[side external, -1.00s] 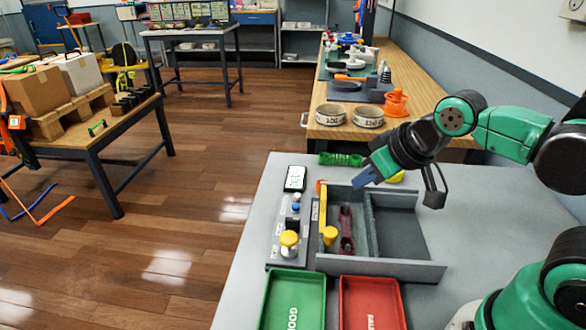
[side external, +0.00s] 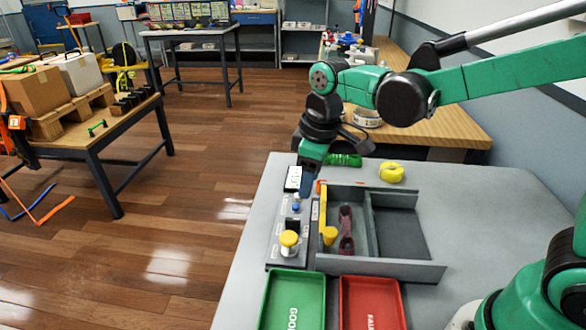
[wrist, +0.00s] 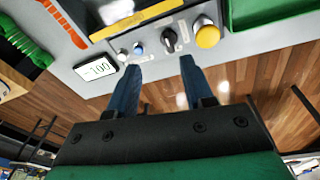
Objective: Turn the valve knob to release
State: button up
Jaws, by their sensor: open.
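The control panel (side external: 276,250) lies along the table's left edge. Its black knob (side external: 292,225), which looks like the valve knob, also shows in the wrist view (wrist: 169,41), where small raised marks cannot be read. A yellow mushroom button (side external: 289,240) sits on one side of it and a blue button (wrist: 139,47) on the other. My gripper (wrist: 159,62) is open and empty. Its blue fingers hang above the display end of the panel, and in the wrist view the black knob appears beyond the fingertips, between them. The gripper does not appear to touch the panel.
A white display (side external: 293,178) stands at the panel's far end. A grey divided tray (side external: 405,262) with a yellow bar is right of the panel. Green (side external: 297,275) and red (side external: 372,284) trays are in front. A yellow roll (side external: 392,172) lies behind. The table's right side is clear.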

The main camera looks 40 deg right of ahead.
aim_at(293, 219)
jog(key=f, duration=0.1)
jog(key=w+a+f+n+g, duration=0.1)
jog(key=w+f+n, duration=0.1)
jog(key=shift+a+f+g, duration=0.2)
jog(key=shift+a+g, duration=0.2)
jog(key=shift+f, duration=2.75)
grip_shut()
